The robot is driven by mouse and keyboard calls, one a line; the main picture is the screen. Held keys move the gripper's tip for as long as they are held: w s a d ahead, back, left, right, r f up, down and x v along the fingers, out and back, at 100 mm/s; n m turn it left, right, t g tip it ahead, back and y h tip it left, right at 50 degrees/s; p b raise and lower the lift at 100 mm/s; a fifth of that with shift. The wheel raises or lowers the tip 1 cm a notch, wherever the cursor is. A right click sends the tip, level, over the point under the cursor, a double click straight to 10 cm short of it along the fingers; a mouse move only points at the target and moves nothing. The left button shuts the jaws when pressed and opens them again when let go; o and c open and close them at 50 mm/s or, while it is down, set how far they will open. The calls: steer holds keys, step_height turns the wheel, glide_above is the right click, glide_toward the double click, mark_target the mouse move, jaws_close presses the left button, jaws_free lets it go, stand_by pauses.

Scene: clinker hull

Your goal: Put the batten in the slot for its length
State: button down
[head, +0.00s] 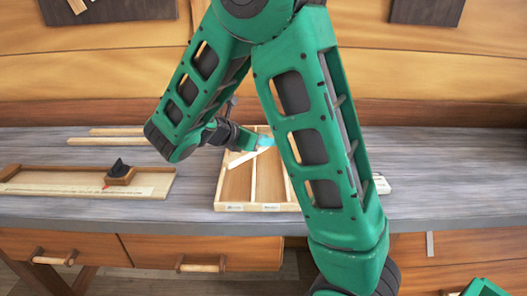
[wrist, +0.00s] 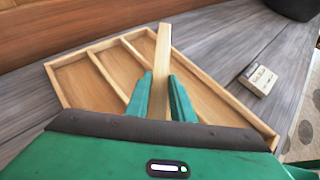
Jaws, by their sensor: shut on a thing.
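My gripper (wrist: 160,82) is shut on the batten (wrist: 162,50), a pale, narrow wooden strip with one finger on each side. In the head view my gripper (head: 265,142) is over the back part of the slotted tray (head: 219,187), partly hidden by my arm. The batten (head: 240,159) slants across the tray there, at an angle to the dividers. The tray also shows in the wrist view (wrist: 57,86), with long slots between thin dividers. The batten's far end overlaps the tray's rim in that view. Its height above the tray is hard to tell.
A measuring board (head: 60,182) with a dark-topped stop block (head: 120,176) lies left on the grey bench. Pale strips (head: 105,142) lie behind it. A small labelled block (wrist: 258,79) sits right of the tray. Bare bench lies between board and tray.

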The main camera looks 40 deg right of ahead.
steer(key=shift+f, duration=1.9)
steer(key=shift+f, duration=0.1)
steer(key=c, duration=1.5)
jaws_free()
steer(key=shift+c, duration=0.2)
